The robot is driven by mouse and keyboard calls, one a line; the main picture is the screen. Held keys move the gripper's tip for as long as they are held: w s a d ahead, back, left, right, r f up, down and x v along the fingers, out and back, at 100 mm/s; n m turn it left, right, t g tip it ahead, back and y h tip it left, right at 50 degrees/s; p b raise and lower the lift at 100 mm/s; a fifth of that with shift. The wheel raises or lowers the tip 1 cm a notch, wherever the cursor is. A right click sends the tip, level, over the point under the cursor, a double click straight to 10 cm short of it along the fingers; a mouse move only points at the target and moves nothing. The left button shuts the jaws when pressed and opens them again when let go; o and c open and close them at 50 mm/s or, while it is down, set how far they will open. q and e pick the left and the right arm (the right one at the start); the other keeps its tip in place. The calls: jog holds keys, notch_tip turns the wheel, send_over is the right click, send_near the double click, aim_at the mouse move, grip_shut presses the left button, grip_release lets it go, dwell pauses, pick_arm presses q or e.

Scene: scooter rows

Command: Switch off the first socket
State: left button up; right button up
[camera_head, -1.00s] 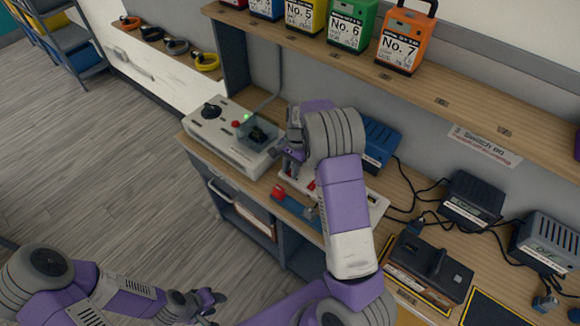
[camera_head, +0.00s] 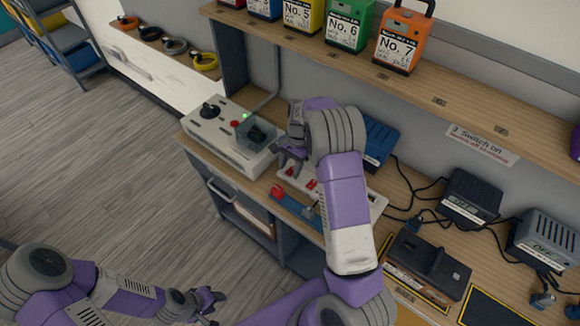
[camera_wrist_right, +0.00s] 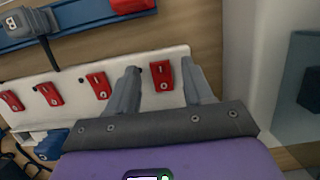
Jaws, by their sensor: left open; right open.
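A white socket strip (camera_head: 374,203) lies on the wooden bench, partly hidden by my right arm. It also shows in the right wrist view (camera_wrist_right: 75,77) with a row of several red switches. The end red switch (camera_wrist_right: 162,75) appears between the two fingers of my right gripper (camera_wrist_right: 160,68). My right gripper is open and empty; contact with the switch cannot be judged. In the head view, my right gripper (camera_head: 284,162) is over the strip's left end, with red switches (camera_head: 310,184) showing beside it. My left gripper (camera_head: 212,298) is open and empty, away from the bench.
A grey control box (camera_head: 222,138) with a joystick and clear cover stands left of the strip. A blue bar with red parts (camera_head: 278,192) lies in front. A blue charger (camera_head: 380,143) stands behind, dark chargers (camera_head: 470,198) and cables to the right. A shelf (camera_head: 385,72) overhangs the bench.

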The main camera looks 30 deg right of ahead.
jog(key=p+v, duration=0.1)
jog(key=v, duration=0.6)
dwell(0.3)
